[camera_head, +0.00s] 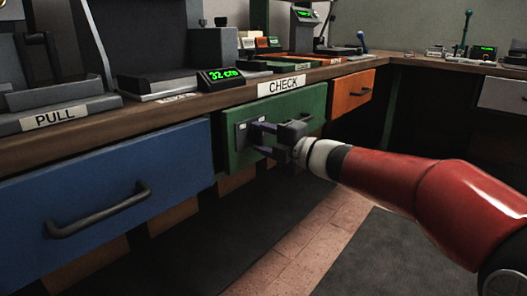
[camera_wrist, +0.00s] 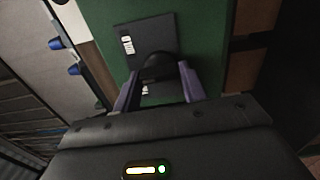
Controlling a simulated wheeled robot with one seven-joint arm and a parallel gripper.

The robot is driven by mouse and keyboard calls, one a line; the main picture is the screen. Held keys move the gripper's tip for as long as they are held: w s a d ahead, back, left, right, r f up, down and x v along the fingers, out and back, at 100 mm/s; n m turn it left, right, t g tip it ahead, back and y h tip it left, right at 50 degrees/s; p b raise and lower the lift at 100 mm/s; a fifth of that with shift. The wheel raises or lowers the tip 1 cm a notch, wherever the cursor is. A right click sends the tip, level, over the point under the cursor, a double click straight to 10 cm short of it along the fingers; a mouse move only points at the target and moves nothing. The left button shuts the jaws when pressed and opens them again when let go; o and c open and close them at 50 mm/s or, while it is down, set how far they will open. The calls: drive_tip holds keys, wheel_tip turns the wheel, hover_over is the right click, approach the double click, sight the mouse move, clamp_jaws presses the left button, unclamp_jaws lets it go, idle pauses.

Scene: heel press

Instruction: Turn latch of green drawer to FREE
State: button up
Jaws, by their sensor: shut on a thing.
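The green drawer (camera_head: 294,112) sits below the counter in the head view, under a CHECK label. Its front fills the upper middle of the wrist view (camera_wrist: 205,35). A dark latch plate with small white labels (camera_wrist: 128,40) is on the drawer front; it shows at the drawer's left end in the head view (camera_head: 241,132). My gripper (camera_head: 256,138) is at this plate. In the wrist view its purple fingers (camera_wrist: 158,88) are shut on the dark rounded latch knob (camera_wrist: 158,66). The label text is too small to read, so the latch setting cannot be told.
A blue drawer (camera_head: 110,190) with a dark handle is to the left, and an orange drawer (camera_head: 351,91) to the right. The wooden counter (camera_head: 195,98) above carries a display (camera_head: 221,78) and other devices. The floor in front is clear.

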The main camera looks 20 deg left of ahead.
drive_tip(key=n+b, duration=0.2)
drive_tip(key=n, duration=0.1)
drive_tip(key=n+b, duration=0.1)
drive_tip(key=shift+f+n, duration=0.25)
drive_tip(key=shift+n, duration=0.05)
drive_tip(key=shift+n+b, duration=0.3)
drive_tip(key=shift+n, duration=1.7)
drive_tip(key=o, duration=1)
drive_tip(key=shift+v, duration=3.9)
